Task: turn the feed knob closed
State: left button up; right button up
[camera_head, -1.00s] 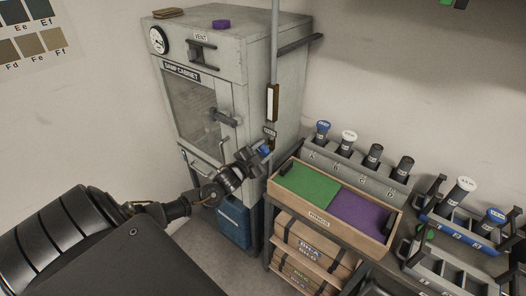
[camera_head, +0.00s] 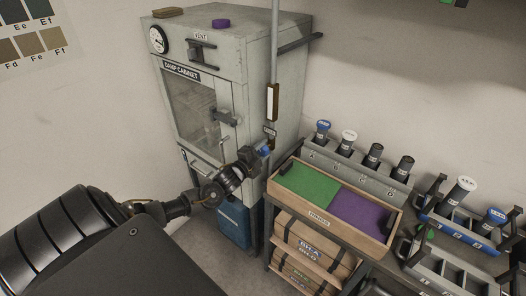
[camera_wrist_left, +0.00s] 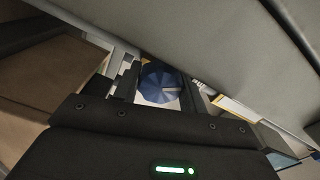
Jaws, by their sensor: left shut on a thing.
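The feed knob is blue and shows as a small bit at my fingertips in the head view (camera_head: 265,150). It sits low on the pipe beside the damp cabinet, just under a small label. In the left wrist view the round, ribbed blue knob (camera_wrist_left: 160,82) lies between the two dark fingers. My left gripper (camera_head: 260,152) is shut on the knob and hides part of it. I cannot read the knob's angle. My right gripper is not in view.
The damp cabinet (camera_head: 232,75) stands behind my left gripper, its dark door handle (camera_head: 224,117) close above. The wooden tray (camera_head: 322,220) with green and purple areas stands close to the right. A blue container (camera_head: 235,222) is below. Racks of bottles (camera_head: 345,175) stand farther right.

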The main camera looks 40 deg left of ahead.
pick_arm(q)
jog(key=m, duration=0.5)
jog(key=shift+m, duration=0.8)
jog(key=o, duration=0.7)
jog(key=shift+s, duration=0.1)
jog(key=s+b, duration=0.2)
jog(key=s, duration=0.8)
jog(key=shift+s+b, duration=0.35)
jog(key=shift+d, duration=0.1)
